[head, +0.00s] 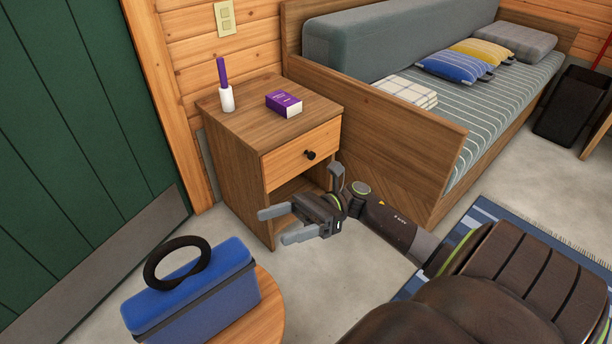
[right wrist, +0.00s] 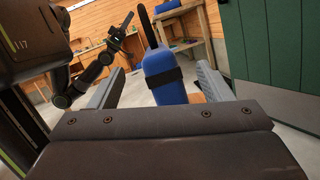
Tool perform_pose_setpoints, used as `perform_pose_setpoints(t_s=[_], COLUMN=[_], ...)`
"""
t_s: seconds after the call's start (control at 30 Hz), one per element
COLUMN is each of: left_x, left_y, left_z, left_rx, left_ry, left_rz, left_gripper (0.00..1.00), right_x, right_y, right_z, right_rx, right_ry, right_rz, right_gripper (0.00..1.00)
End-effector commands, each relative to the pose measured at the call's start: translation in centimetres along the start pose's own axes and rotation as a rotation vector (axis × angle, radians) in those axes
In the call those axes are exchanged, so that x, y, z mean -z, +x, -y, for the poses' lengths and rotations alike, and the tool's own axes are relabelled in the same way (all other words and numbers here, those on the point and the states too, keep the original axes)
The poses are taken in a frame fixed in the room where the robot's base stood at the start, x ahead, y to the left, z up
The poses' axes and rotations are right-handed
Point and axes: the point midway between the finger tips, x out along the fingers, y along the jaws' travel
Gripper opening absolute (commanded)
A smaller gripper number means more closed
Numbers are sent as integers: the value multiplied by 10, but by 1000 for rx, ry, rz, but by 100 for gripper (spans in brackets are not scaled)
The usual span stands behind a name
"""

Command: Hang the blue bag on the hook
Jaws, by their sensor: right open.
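The blue bag (head: 195,292) with a thick black ring handle (head: 165,262) stands upright on a round wooden stool (head: 262,318) at the lower left of the head view. My right gripper (head: 276,226) is open and empty, in front of the nightstand and up and right of the bag in the picture. In the right wrist view the blue bag (right wrist: 165,77) shows ahead between the two spread fingers, apart from them. My left gripper (right wrist: 124,27) shows small at the upper left there; its jaw opening is unclear. No hook can be made out.
A wooden nightstand (head: 301,157) with an open lower compartment holds a purple box (head: 284,104) and a white bottle (head: 227,98) with a purple top. A green door (head: 75,120) is at left, a daybed (head: 460,120) behind. Bare floor (head: 330,285) lies right of the stool.

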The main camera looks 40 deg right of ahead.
Motion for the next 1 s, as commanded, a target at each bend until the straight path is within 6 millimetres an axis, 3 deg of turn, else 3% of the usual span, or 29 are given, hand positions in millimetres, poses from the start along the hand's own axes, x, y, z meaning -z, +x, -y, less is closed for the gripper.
perform_pose_setpoints(t_s=[0.1, 0.2, 0.4, 0.5, 0.7, 1.0], left_x=[0, 1, 1, 1, 1, 0], left_y=[0, 0, 1, 2, 2, 2], left_z=[0, 0, 0, 0, 0, 0], left_rx=[0, 0, -1, -1, -1, 1], left_ry=[0, 0, 0, 0, -1, -1], left_rz=[-2, -3, -6, -7, -7, 2], left_gripper=[100, 100, 100, 100, 100, 100], right_x=[-25, -53, -98, -110, -118, -118], right_y=[34, 45, 33, 22, 10, 9], right_z=[-22, -38, -66, -77, -90, -89], right_rx=[49, 45, -121, -250, -432, -452], right_ry=[294, 584, 1165, 1390, 1627, 1663], right_rz=[301, 572, 1089, 1279, 1467, 1492], right_gripper=[72, 72, 72, 72, 72, 72])
